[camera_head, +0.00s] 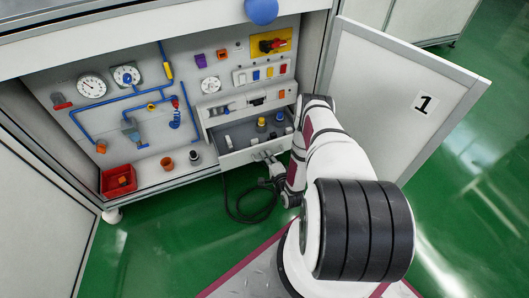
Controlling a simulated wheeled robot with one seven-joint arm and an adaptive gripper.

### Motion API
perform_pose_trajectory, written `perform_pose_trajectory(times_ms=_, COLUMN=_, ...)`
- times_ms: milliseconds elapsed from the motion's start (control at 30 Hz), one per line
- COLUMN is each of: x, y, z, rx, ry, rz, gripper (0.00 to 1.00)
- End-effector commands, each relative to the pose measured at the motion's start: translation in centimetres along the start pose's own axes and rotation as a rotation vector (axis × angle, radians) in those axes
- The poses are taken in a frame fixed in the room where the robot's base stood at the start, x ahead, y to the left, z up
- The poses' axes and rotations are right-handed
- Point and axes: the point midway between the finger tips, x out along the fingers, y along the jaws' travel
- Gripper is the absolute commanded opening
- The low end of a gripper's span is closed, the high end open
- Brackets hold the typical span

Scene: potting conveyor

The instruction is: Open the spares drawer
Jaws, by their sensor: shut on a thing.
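The spares drawer (237,160) is a light grey drawer low in the right part of the open cabinet. It is pulled out, and its dark inside shows several small parts. My gripper (266,158) is at the right part of the drawer's front and is shut on its handle. The handle itself is mostly hidden by the fingers. My arm comes in from the right and hides the drawer's right end.
An open cabinet door (397,98) marked 1 stands right of my arm. The panel (150,75) behind carries gauges, blue pipes and switches. A red bin (118,180), an orange cup (167,163) and a black-and-white part (194,157) sit on the cabinet floor. A black cable (240,215) lies below.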

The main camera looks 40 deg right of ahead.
Motion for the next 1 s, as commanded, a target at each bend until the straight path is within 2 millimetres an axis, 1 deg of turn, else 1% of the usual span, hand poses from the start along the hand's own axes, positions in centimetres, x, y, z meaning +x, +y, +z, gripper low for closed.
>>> perform_pose_trajectory(times_ms=200, x=-0.58, y=0.14, z=0.00, rx=0.001, ry=0.000, rz=0.001, gripper=0.00)
perform_pose_trajectory(times_ms=533, x=-0.61, y=0.17, z=0.01, rx=0.000, ry=0.000, rz=0.001, gripper=0.00)
perform_pose_trajectory(times_ms=567, x=-0.61, y=0.17, z=0.01, rx=0.000, ry=0.000, rz=0.001, gripper=0.11)
perform_pose_trajectory(times_ms=600, x=-0.60, y=0.17, z=0.00, rx=0.000, ry=0.000, rz=0.001, gripper=0.17)
perform_pose_trajectory(times_ms=900, x=-0.63, y=0.15, z=0.00, rx=0.000, ry=0.000, rz=0.001, gripper=0.17)
perform_pose_trajectory(times_ms=1000, x=-1.11, y=0.19, z=-0.01, rx=0.001, ry=0.000, rz=0.002, gripper=0.17)
